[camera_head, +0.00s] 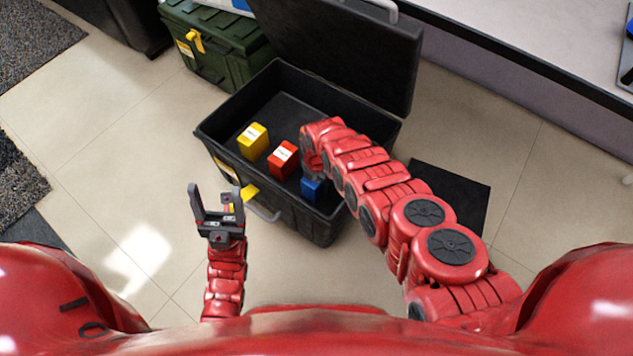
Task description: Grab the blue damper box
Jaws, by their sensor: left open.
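The blue damper box (311,188) sits low inside the open black case, near its front right corner. My right arm reaches in from the right, and its wrist end is over the case just above and behind the blue box, covering part of it. The jaws of my right gripper are hidden behind that wrist, so I cannot see whether they touch the box. My left gripper (217,201) is open and empty, with its fingers pointing up, in front of the case to its left.
The black case (222,116) also holds a yellow box (253,141) and a red box (283,160). Its lid (340,55) stands open at the back. A green case (215,45) stands behind left. A white table (520,30) is at upper right.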

